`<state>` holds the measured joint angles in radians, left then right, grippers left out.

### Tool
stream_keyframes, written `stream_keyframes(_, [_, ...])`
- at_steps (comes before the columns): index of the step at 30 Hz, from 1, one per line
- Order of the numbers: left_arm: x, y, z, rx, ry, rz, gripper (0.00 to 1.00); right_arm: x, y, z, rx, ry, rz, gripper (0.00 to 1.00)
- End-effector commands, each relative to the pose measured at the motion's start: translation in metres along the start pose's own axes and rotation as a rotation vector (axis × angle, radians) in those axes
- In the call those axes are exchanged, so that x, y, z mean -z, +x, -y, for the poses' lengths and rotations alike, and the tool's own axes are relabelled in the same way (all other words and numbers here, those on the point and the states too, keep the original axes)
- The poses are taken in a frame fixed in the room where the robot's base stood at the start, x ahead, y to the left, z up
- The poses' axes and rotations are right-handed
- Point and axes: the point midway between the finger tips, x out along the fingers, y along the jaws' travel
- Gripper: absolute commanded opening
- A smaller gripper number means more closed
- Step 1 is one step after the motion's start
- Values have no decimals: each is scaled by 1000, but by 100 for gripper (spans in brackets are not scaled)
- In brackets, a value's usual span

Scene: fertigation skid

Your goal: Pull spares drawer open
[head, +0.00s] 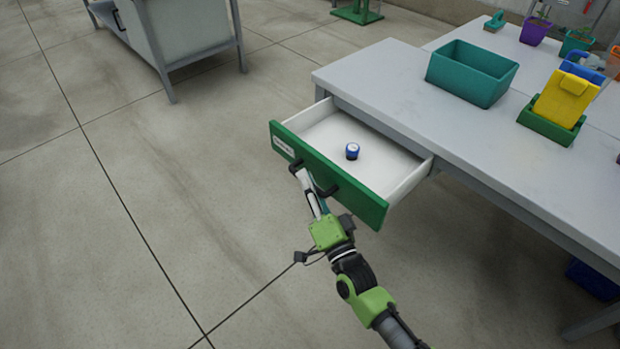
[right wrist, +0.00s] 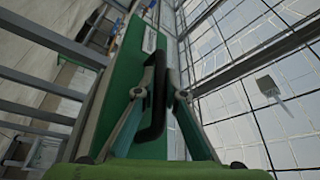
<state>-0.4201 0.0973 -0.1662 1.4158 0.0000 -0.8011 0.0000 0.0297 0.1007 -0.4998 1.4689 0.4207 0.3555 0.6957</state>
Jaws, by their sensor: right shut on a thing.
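The spares drawer (head: 330,175) has a green front with a white label and a white inside. It stands pulled out from under the grey table (head: 440,110). A small blue item with a pale top (head: 352,151) lies in it. My right gripper (head: 306,178) is at the drawer front, its fingers at the dark handle. In the right wrist view the fingers close around the black handle (right wrist: 157,105) from both sides. The handle is partly hidden by the fingers in the head view. My left gripper is in neither view.
On the table stand a teal bin (head: 472,73), a yellow container (head: 563,97) in a green tray, and a purple pot (head: 535,31). A blue bin (head: 592,280) is under the table at the right. A grey cabinet (head: 185,35) stands at the back left. The floor left of the drawer is clear.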

Motion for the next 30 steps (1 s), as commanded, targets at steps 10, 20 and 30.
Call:
stream_keyframes(10, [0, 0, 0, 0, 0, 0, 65, 0, 0, -1, -1, 0, -1, 28])
stream_keyframes(20, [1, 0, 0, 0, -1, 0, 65, 0, -2, -1, -1, -1, 0, 28])
stream_keyframes(30, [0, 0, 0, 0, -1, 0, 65, -1, -60, -2, -5, -1, 3, 28])
